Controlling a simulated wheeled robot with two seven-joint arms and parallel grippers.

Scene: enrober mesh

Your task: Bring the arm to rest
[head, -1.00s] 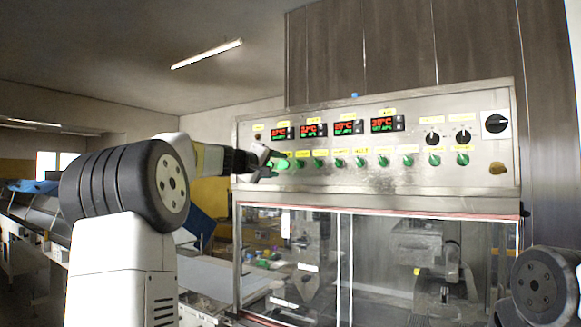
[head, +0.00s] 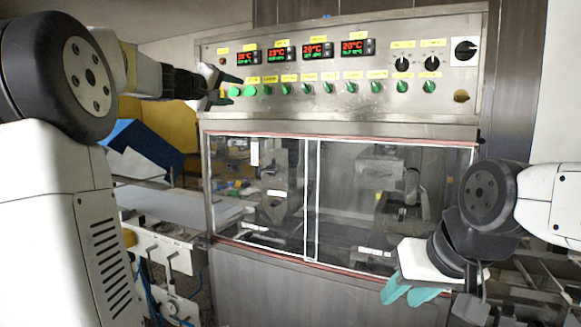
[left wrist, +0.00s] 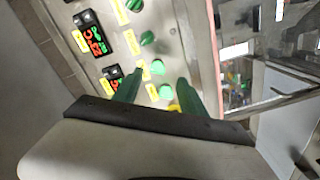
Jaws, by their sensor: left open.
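My left gripper (head: 226,92) is in front of the left end of the steel control panel (head: 330,100), at the height of the row of green knobs. Its dark green fingers are apart and no object shows between them. In the left wrist view the open fingers (left wrist: 158,92) point at the panel, with green knobs (left wrist: 157,67) between and beyond them. I cannot tell whether a finger touches a knob. My right gripper (head: 410,290) hangs low at the right, in front of the machine's lower front. Its teal fingers show, but their gap is unclear.
Temperature displays (head: 281,55) and a large black switch (head: 465,50) sit on the panel. Below is a glazed cabinet (head: 316,190) with red-edged framing. A conveyor bed (head: 190,207) and a blue sheet (head: 145,140) lie to the left.

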